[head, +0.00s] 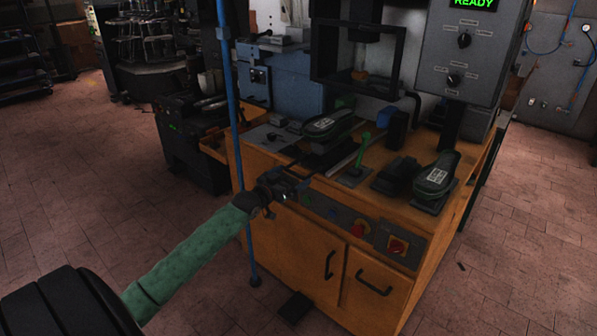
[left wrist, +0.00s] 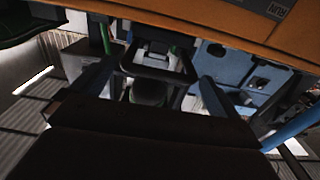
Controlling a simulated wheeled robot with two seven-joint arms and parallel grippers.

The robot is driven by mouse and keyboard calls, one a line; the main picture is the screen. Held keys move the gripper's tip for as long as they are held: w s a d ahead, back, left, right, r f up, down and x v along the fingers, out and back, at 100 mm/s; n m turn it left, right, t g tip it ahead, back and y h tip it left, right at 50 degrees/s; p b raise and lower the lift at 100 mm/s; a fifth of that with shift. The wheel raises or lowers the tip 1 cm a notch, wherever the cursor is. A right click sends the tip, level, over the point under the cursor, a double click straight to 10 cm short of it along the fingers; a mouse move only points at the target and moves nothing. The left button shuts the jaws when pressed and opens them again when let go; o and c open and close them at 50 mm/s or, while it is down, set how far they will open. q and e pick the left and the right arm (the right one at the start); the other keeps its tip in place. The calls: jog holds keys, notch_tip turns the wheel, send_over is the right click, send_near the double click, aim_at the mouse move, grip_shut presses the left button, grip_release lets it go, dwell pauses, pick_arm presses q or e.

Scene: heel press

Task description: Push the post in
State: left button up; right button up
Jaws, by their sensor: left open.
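A short green upright post or lever (head: 361,152) stands on the wooden bench top, tilted slightly, near the middle; I cannot tell for sure that it is the task's post. A dark rounded shoe-like piece with green trim and a white label (head: 330,123) sits to its left, above a dark slide. My left gripper (head: 297,184) is at the bench's front left edge, in front of and below that piece, apart from the green post. Its two fingers stand apart with a dark frame-like part (left wrist: 155,65) between them in the left wrist view. Contact cannot be told. My right gripper is not in view.
The press frame (head: 358,50) stands behind, beside a grey control box (head: 470,45) reading READY. A similar labelled piece (head: 437,177) stands at the right of the bench. A blue upright pole (head: 236,120) stands close by my left arm.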

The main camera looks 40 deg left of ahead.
aim_at(317, 160)
pick_arm(q)
jog(key=shift+w+d+p, duration=0.15)
jog(key=shift+w+p, duration=0.15)
jog(key=shift+w, duration=1.7)
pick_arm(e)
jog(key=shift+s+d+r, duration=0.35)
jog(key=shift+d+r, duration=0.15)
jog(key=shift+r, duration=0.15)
pick_arm(q)
jog(key=c, duration=1.1)
jog(key=shift+o, duration=0.2)
jog(key=w, duration=0.3)
jog(key=w+b, duration=0.1)
jog(key=w, duration=0.3)
jog(key=w+d+b, duration=0.1)
jog(key=w, duration=0.3)
jog(key=shift+f, duration=0.1)
jog(key=shift+w, duration=0.65)
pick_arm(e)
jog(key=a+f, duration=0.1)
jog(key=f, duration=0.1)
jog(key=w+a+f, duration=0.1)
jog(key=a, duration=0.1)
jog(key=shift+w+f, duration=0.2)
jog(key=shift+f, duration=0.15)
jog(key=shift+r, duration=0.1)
pick_arm(q)
jog(key=o, duration=1.1)
jog(key=shift+d, duration=0.1)
jog(key=shift+c, duration=0.2)
